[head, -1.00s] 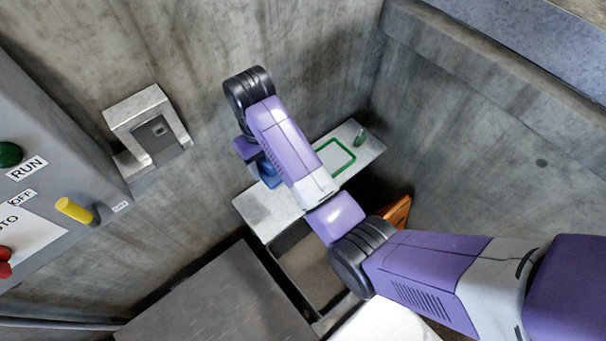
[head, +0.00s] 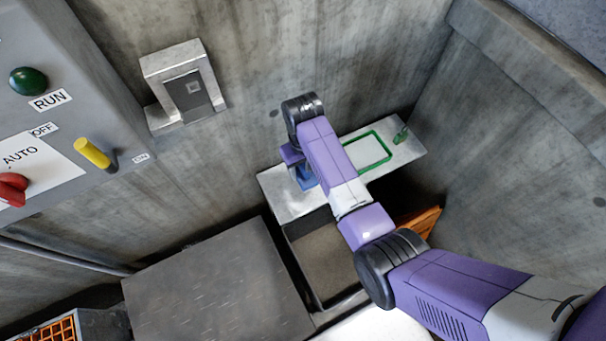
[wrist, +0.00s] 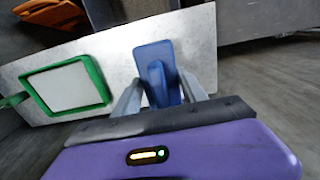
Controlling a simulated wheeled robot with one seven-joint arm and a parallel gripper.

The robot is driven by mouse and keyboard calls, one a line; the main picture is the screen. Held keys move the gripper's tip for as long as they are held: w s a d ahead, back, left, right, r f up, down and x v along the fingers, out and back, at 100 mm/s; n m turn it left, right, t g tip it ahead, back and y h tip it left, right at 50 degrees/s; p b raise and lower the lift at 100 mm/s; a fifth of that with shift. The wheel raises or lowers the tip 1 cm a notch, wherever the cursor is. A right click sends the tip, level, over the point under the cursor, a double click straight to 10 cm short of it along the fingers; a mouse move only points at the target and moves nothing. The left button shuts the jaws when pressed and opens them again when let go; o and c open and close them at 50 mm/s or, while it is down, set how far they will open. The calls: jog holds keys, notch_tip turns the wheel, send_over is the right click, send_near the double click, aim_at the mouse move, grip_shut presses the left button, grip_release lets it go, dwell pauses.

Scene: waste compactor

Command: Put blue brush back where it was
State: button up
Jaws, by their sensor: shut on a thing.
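The blue brush (wrist: 155,66) is between the fingers of my gripper (wrist: 160,90) in the wrist view, and the gripper is shut on it. In the head view the blue brush (head: 306,178) shows in part beside my arm, over the metal shelf (head: 280,200). My arm hides most of my gripper there. I cannot tell whether the brush touches the shelf.
An orange thing (head: 422,222) is below the shelf. A control panel (head: 60,110) with a yellow lever (head: 93,152) is at left, and a metal box (head: 184,88) is on the wall. A grey lid (head: 215,295) lies in front.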

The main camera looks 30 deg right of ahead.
aim_at(303, 176)
jog(key=shift+f, duration=2.2)
jog(key=shift+f, duration=0.1)
jog(key=o, duration=1.3)
notch_tip(303, 176, up, 12)
jog(key=shift+r, duration=0.15)
